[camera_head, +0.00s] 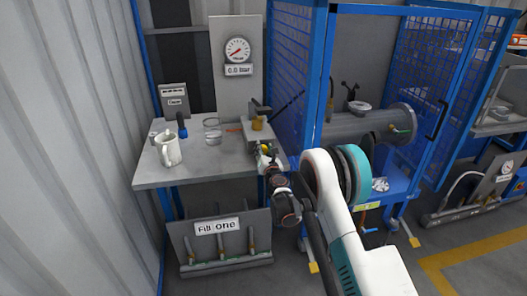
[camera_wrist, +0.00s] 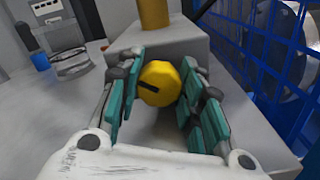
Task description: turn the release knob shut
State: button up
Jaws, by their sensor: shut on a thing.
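The release knob (camera_wrist: 160,84) is a yellow, many-sided knob with a dark pointer mark, on the front of a grey block (camera_wrist: 190,30). In the wrist view the mark slants slightly down from left to right. My gripper (camera_wrist: 158,88) is around the knob, with teal-padded fingers on its left and right sides. In the head view my gripper (camera_head: 266,158) is at the front of the grey block at the bench's right end, and my arm partly hides the knob there. A gauge (camera_head: 237,50) stands on a panel behind, above a sign reading 0.0 bar.
The bench (camera_head: 205,170) carries a white mug (camera_head: 168,149), a glass (camera_head: 212,129), a blue item (camera_head: 182,129) and a labelled grey box (camera_head: 174,97). A blue mesh cage (camera_head: 300,75) stands close on the right. A rack labelled "Fill one" (camera_head: 220,240) stands below the bench.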

jog(key=o, duration=1.1)
jog(key=shift+c, duration=0.2)
jog(key=v, duration=1.2)
